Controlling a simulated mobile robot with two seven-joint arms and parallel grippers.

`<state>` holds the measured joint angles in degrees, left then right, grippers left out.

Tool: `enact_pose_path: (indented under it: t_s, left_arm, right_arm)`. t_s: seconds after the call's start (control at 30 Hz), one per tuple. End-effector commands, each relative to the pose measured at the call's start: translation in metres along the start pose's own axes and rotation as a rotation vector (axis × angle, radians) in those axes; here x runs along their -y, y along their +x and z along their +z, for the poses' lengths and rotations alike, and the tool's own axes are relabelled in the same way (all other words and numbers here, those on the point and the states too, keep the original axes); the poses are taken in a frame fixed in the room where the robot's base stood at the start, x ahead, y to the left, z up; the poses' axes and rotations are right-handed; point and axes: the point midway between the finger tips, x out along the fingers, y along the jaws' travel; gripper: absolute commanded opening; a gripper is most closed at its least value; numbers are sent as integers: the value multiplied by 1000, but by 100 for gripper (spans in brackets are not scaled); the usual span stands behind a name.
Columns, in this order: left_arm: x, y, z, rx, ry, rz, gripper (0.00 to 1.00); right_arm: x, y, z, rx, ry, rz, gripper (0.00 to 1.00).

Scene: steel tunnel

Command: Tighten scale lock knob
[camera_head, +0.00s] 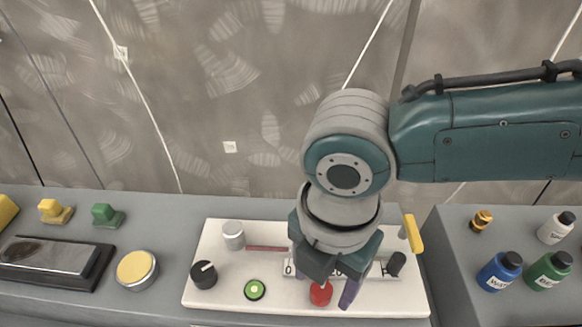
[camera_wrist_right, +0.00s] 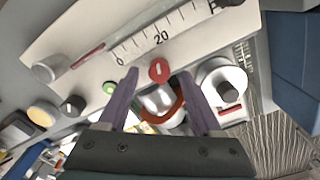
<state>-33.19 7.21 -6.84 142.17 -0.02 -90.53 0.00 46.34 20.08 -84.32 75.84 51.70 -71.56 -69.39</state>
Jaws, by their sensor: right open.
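A red knob (camera_head: 320,293) with a pale mark sits at the front edge of a white panel (camera_head: 230,299), below a printed scale (camera_head: 378,272). I cannot tell from a label whether it is the lock knob. My right gripper (camera_head: 323,288) points down over the panel, its purple fingers open and empty. In the right wrist view the red knob (camera_wrist_right: 159,70) lies between the fingertips (camera_wrist_right: 158,77); I cannot tell whether they touch it. The scale (camera_wrist_right: 160,36) reads 0 and 20 there, with a red bar at its left. My arm hides part of the scale in the head view.
A round yellow-topped tin (camera_head: 136,269) stands left. Several bottles stand on the right bench (camera_head: 457,262).

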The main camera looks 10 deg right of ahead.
Motion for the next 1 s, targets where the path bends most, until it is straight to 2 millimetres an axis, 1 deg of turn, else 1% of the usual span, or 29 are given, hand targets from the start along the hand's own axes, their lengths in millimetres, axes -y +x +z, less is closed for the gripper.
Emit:
enact_pose_path:
  t_s: [0.03, 0.13, 0.43, 1.0]
  left_arm:
    - [0, 2, 1, 0, 0, 0, 0]
    - [0, 3, 1, 1, 0, 0, 0]
    - [-1, 3, 1, 1, -2, 2, 0]
    - [-3, 3, 1, 1, -9, 9, 0]
  right_arm:
    - [0, 7, 0, 0, 1, -1, 66]
    - [0, 13, 0, 0, 0, 1, 66]
    - [0, 14, 0, 0, 0, 1, 66]
    - [0, 14, 0, 0, 1, 1, 2]
